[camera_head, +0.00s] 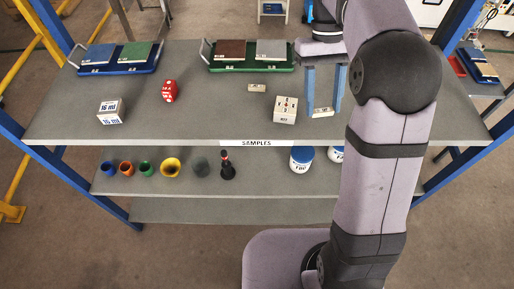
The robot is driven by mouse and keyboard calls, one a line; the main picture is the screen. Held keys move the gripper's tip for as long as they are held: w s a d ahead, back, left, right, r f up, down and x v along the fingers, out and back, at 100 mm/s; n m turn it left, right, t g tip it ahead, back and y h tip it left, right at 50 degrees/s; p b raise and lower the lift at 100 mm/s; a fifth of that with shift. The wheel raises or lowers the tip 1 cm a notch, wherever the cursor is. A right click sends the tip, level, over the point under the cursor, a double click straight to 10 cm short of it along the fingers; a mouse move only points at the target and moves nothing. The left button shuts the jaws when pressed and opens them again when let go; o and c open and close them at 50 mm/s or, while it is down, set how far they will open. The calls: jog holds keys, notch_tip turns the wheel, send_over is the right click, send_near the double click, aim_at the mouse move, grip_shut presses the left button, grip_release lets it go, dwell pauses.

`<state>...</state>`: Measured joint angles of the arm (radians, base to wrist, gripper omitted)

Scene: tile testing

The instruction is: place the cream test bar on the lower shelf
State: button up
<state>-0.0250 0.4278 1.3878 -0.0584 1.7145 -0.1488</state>
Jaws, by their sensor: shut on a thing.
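My gripper (323,107) is over the right part of the top shelf (200,120). Its two blue fingers are shut on a small cream bar (322,113), which lies between the fingertips. Whether the bar touches the shelf is hard to tell. A similar cream bar (256,87) lies on the top shelf to the left. The lower shelf (245,184) shows below the front edge labelled "SAMPLES"; its back part is hidden under the top shelf.
A cream block (285,110) stands just left of my gripper. The lower shelf carries several coloured cups (170,168), a dark bottle (227,165) and white-blue jars (301,159). Its front strip is mostly clear. Blue posts (70,170) flank the rack. Another shelf (230,211) lies beneath.

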aim_at(271, 152)
jog(key=d+m, duration=0.2)
jog(key=d, duration=0.4)
jog(key=s+a+f+n+t+h+b, duration=0.1)
jog(key=s+a+f+n+b, duration=0.4)
jog(key=s+a+f+b, duration=0.4)
jog(key=s+a+f+n+t+h+b, duration=0.15)
jog(key=s+a+f+n+b, duration=0.4)
jog(key=f+b, duration=0.75)
jog(key=w+a+f+n+t+b, duration=0.2)
jog(key=w+f+n+b, duration=0.2)
jog(key=f+n+b, duration=0.2)
jog(key=w+a+f+n+t+b, duration=0.2)
jog(key=w+a+f+n+b, duration=0.1)
jog(key=f+n+b, duration=0.4)
jog(key=w+a+f+n+t+y+b, duration=0.1)
jog(key=w+a+f+n+t+b, duration=0.1)
jog(key=w+f+n+b, duration=0.4)
jog(key=shift+a+f+b, duration=0.2)
jog(key=shift+f+b, duration=0.9)
jog(key=shift+b, duration=0.5)
jog(key=shift+a+f+b, duration=0.2)
jog(key=shift+f+b, duration=0.9)
jog(key=shift+b, duration=0.45)
jog(key=shift+w+a+f+n+y+b, duration=0.1)
jog(key=shift+w+a+n+y+b, duration=0.15)
jog(key=shift+w+n+b, duration=0.6)
